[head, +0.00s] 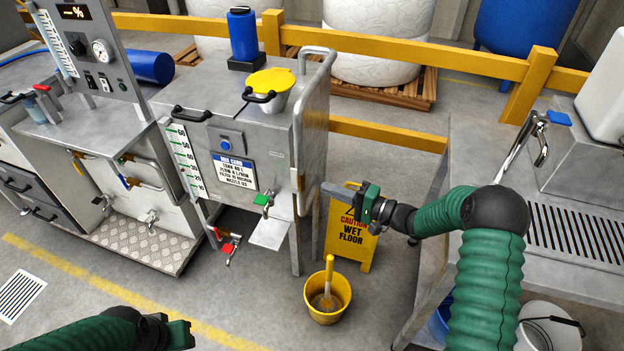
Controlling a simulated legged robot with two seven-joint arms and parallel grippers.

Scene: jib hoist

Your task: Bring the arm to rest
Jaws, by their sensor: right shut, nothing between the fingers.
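My right arm comes in from the right in green sleeving. Its right gripper (332,190) is shut and empty, pointing left in front of the yellow wet-floor sign (345,240), just right of the steel tank's leg. It hides part of the sign; I cannot tell whether it touches the tank frame. My left gripper (182,334) is low at the bottom left, partly cut off by the frame edge, above the floor. Its fingers are not clear enough to tell open from shut. No hoist shows in this view.
A yellow bucket (327,300) stands on the floor below my right gripper. A steel bench (480,160) is at right. A yellow rail (420,50) runs behind. Floor at lower left is clear.

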